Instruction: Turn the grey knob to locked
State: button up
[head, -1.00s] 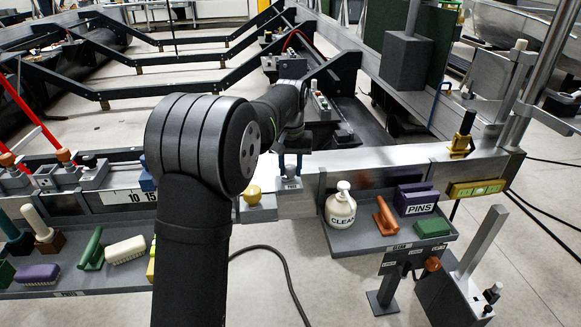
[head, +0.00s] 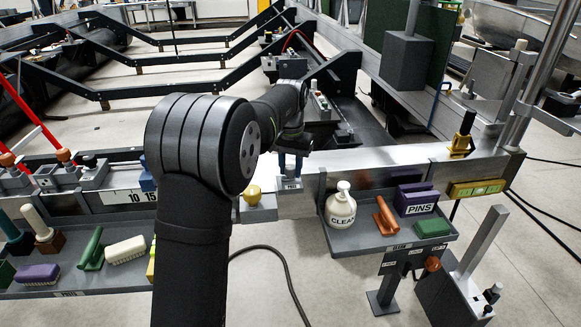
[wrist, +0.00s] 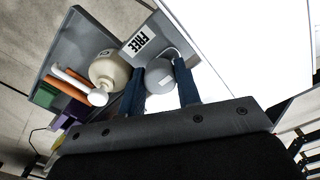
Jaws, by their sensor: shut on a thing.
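The grey knob (wrist: 160,76) is a round grey piece between the two blue fingers of my gripper (wrist: 160,90) in the wrist view. My gripper is shut on it, one finger on each side. A small plate with the word FREE (wrist: 139,40) lies beside the knob. In the head view my gripper (head: 290,165) points down onto a small labelled base (head: 290,184) on the metal beam. The knob itself is mostly hidden there by the fingers. No locked mark is readable in either view.
A yellow knob (head: 253,194) sits just left of the base. To the right, a grey tray (head: 350,247) holds a white CLEAN bottle (head: 340,209), an orange tool (head: 385,216), a purple PINS box (head: 416,200) and a green block (head: 434,227).

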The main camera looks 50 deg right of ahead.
aim_at(290, 166)
jog(key=o, duration=1)
jog(key=shift+c, duration=0.2)
notch_tip(290, 166, up, 18)
jog(key=shift+f, duration=0.25)
notch_tip(290, 166, down, 18)
jog(key=shift+r, duration=0.25)
dwell(0.3)
